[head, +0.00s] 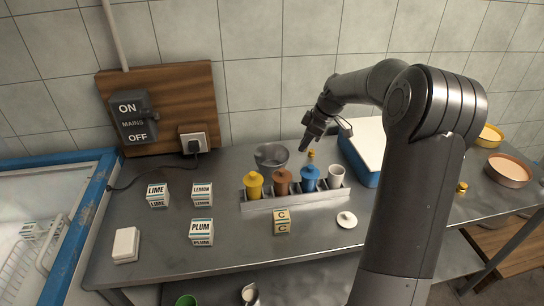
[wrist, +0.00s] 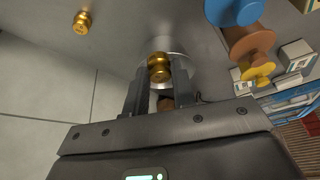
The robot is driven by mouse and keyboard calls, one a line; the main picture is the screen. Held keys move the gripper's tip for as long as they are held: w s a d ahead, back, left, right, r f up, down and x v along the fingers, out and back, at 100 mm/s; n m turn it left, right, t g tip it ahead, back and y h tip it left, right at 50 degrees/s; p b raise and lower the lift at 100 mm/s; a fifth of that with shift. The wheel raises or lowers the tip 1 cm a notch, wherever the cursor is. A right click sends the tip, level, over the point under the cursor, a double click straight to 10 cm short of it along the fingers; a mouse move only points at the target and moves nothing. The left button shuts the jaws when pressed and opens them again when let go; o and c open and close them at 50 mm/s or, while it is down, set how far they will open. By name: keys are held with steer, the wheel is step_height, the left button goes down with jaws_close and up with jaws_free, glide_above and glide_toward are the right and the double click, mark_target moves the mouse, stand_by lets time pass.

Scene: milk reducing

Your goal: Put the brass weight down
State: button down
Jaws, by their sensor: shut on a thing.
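My gripper (head: 305,146) is above the counter, behind the rack and just right of the grey metal pot (head: 270,156). In the wrist view my gripper (wrist: 160,82) is shut on a brass weight (wrist: 158,68), held between the fingertips. A round grey metal thing, seemingly the pot (wrist: 178,47), shows behind it; I cannot tell the gap. The held weight is not clear in the head view. Another brass weight (wrist: 82,22) stands apart on the counter near the wall; it seems to be the brass weight (head: 311,153) beside the gripper in the head view.
A rack (head: 290,201) holds yellow, brown and blue bottles and a white cup in front of my gripper. A blue-sided tray (head: 359,163) is to the right. Labelled boxes (head: 201,230) and a white lid (head: 347,220) lie in front. Counter space is free at front left.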

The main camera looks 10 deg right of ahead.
steer(key=w+a+f, duration=0.1)
steer(key=a+f, duration=0.1)
steer(key=a, duration=0.1)
steer(key=w+a+f, duration=0.2)
steer(key=a, duration=0.1)
steer(key=w+a+f, duration=0.2)
steer(key=a, duration=0.1)
steer(key=shift+w+a+f, duration=0.15)
steer(key=shift+w+f, duration=0.1)
steer(key=shift+a+f, duration=0.1)
steer(key=shift+f, duration=1.95)
steer(key=shift+f, duration=0.15)
steer(key=c, duration=1.2)
jaws_free()
